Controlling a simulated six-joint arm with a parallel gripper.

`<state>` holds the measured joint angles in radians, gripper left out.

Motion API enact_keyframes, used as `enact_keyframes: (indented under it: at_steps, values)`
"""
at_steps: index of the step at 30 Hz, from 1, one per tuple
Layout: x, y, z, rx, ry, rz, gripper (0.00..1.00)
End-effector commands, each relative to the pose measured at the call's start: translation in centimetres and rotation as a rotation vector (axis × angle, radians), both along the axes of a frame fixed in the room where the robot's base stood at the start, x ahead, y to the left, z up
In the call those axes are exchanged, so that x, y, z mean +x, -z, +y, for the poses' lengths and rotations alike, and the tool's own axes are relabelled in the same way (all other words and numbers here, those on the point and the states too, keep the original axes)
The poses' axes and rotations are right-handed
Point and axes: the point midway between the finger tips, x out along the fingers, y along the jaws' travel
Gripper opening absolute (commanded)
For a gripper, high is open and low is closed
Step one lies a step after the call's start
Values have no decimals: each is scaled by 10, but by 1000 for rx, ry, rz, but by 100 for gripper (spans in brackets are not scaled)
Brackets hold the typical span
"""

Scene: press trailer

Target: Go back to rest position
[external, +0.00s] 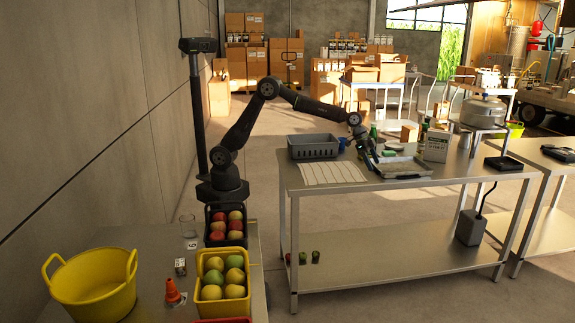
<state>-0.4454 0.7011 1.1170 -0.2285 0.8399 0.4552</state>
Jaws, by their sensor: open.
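My gripper (372,157) points down above the table, just left of a grey tray (404,168). It is open, but it is small and dark here, so the fingers are hard to make out. I cannot tell whether it touches anything. A grey crate (313,147) stands to its left on the table. A striped white sheet (332,172) lies in front of the crate.
Green items and a white container (437,146) stand behind the tray. A black tray (503,163) is at the right end.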

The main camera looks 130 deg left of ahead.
Motion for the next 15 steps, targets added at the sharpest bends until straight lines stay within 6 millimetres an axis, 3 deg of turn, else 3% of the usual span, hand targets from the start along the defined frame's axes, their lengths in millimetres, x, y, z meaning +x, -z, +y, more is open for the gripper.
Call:
enact_keyframes:
  at_steps: [9, 15]
  values:
    - [16, 0, -62, 0, 88, 0, 80]
    - [20, -1, -87, 0, 122, 0, 80]
